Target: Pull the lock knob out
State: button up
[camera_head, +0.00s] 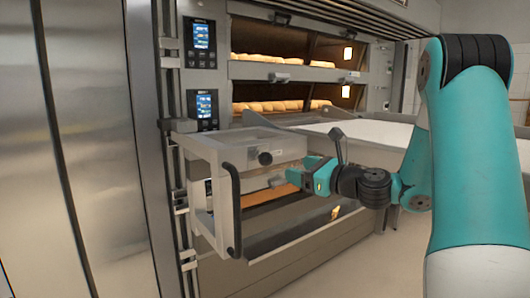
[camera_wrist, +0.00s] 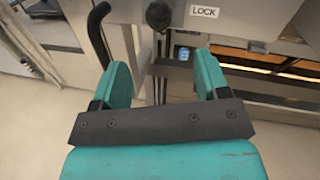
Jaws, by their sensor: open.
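The black round lock knob (camera_head: 265,158) sits on the front of the grey metal frame in front of the ovens. In the wrist view the lock knob (camera_wrist: 159,14) is at the top edge, left of a white label reading LOCK, and is partly cut off. My gripper (camera_head: 278,182) is near the frame, a little below and right of the knob. In the wrist view my gripper (camera_wrist: 161,70) has its two teal fingers spread apart with nothing between them. The knob appears beyond the fingertips, and I see no contact.
A black curved handle (camera_head: 235,210) runs down the frame's front left. It also shows in the wrist view (camera_wrist: 97,32). Deck ovens with lit bread (camera_head: 285,61) and control screens (camera_head: 202,36) stand behind. A pale loading surface (camera_head: 365,133) lies to the right.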

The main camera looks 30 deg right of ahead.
aim_at(271, 161)
jog(key=p+x, duration=0.4)
jog(key=x, duration=0.6)
jog(key=shift+w+a+r, duration=0.1)
jog(key=shift+w+a, duration=0.1)
jog(key=shift+w, duration=0.1)
jog(key=shift+x, duration=0.8)
jog(key=shift+c, duration=0.5)
